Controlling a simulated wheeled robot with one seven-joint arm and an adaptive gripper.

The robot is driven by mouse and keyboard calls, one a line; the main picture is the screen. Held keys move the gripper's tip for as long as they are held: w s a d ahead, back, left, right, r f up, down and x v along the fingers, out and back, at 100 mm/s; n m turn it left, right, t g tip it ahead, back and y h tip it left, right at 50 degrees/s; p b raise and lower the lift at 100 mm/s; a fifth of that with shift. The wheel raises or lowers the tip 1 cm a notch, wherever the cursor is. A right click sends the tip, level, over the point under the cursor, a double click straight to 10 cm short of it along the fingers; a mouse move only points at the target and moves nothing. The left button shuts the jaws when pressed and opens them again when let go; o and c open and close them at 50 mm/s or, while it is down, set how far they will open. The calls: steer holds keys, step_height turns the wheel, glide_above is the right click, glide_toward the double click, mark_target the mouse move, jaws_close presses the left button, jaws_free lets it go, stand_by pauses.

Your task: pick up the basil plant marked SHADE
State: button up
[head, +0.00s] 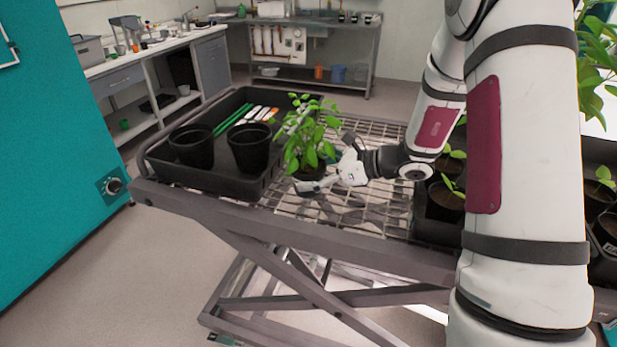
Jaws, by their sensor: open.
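A leafy green plant (309,139) in a dark pot stands on or just over the wire-mesh cart top, beside the black tray. I cannot read any SHADE marking on it from here. My gripper (312,184) is at the plant's pot, reaching in from the right, with its fingers around or beside the pot. The jaws are open. The pot is mostly hidden by the gripper and leaves, so I cannot tell whether the fingers touch it.
A black tray (158,169) holds two empty black pots (192,146), green sticks and labels. Seedlings in pots (447,196) stand in a dark tray at right, partly behind my arm. A teal cabinet (50,150) stands at left. A counter and a steel bench (310,22) are behind.

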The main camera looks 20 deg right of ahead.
steer(key=c, duration=1.5)
steer(key=shift+r, duration=0.1)
steer(key=shift+c, duration=0.2)
